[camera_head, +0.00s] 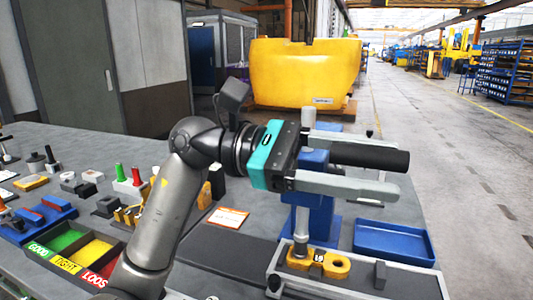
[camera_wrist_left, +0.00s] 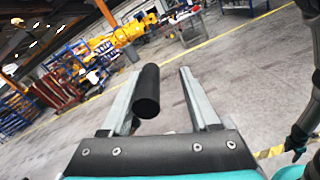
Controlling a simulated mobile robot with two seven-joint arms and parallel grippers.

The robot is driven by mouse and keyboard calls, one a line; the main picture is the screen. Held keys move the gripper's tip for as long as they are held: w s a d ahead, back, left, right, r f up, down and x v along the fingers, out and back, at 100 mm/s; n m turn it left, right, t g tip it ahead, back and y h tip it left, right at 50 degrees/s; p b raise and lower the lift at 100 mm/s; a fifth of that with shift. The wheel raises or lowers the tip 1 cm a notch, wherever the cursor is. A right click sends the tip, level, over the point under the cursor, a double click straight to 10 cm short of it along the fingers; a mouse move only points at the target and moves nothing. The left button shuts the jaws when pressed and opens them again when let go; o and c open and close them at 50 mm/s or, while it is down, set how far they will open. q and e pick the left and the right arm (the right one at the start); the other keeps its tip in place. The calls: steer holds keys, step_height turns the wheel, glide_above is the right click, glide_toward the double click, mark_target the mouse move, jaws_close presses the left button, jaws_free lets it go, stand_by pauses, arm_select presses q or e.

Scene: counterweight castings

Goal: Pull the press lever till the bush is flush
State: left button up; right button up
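The press (camera_head: 313,215) is blue, standing on the bench. Its black lever handle (camera_head: 378,157) points right, roughly level. My left gripper (camera_head: 398,172) has a teal body and two long grey fingers, spread apart. The handle lies between them. In the left wrist view the handle (camera_wrist_left: 147,90) sits nearer the left finger, with a clear gap to the right finger. A silver ram (camera_head: 301,226) reaches down to the left end of a yellow casting (camera_head: 330,264) on a grey fixture. The bush is not clearly visible under the ram.
A blue tray (camera_head: 395,243) lies right of the press. An orange-bordered card (camera_head: 228,217) lies left of it. Coloured sorting bins (camera_head: 68,258) and small parts crowd the left bench. A large yellow casting (camera_head: 305,75) stands behind. The aisle at right is clear.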

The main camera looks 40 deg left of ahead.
arm_select(q)
steer(key=b+v, duration=0.1)
steer(key=v, duration=1.2)
steer(key=shift+b, duration=0.3)
arm_select(e)
steer(key=w, duration=0.1)
steer(key=d+f, duration=0.1)
steer(key=w, duration=0.1)
steer(key=shift+w+d+f+t, duration=0.25)
steer(key=shift+w+f+t, duration=0.05)
steer(key=shift+w+f, duration=0.05)
steer(key=shift+s, duration=0.15)
